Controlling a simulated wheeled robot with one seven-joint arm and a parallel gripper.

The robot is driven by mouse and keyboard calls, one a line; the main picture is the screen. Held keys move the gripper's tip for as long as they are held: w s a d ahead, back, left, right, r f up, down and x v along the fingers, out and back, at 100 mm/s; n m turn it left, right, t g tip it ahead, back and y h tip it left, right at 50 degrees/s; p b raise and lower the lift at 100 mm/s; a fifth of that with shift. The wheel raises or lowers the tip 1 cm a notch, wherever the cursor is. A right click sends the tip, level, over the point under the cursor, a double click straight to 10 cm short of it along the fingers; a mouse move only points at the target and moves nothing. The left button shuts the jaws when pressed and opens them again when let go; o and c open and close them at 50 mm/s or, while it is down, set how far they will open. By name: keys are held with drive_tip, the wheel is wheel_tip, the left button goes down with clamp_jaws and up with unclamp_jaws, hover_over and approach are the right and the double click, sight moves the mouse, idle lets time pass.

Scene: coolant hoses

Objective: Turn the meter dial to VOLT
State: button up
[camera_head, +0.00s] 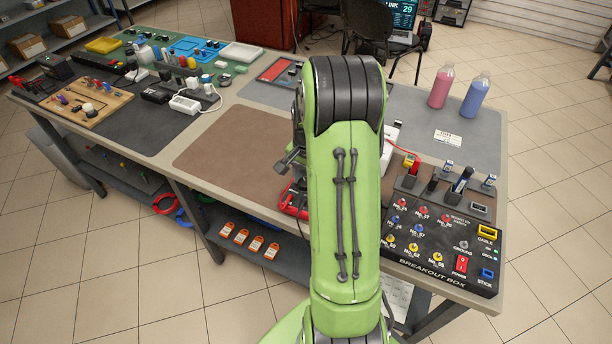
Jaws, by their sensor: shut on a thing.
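My green arm stands across the middle of the view and hides most of what lies behind it. My gripper's fingers are hidden behind it, so I cannot see what they touch. A small dark jointed piece shows at the arm's left edge, perhaps hardware near my wrist. Just below it, at the front edge of the bench, a red-rimmed thing (293,199) shows in part. It may be the meter, but its face, dial and any VOLT mark are hidden.
A black breakout box (436,280) with colored sockets and a red switch is at the bench's right front. Pink (441,88) and blue (475,97) bottles stand behind it. A bare brown mat (235,145) lies left of my arm. Crowded boards fill the bench's left end.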

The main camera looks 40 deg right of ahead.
drive_tip(key=shift+m, duration=2.2)
drive_tip(key=o, duration=1.1)
drive_tip(key=shift+c, duration=0.2)
wheel_tip(320, 180, up, 16)
drive_tip(key=p, duration=0.5)
drive_tip(key=shift+s, duration=0.4)
drive_tip(key=shift+a+f, duration=0.1)
drive_tip(key=shift+f, duration=0.05)
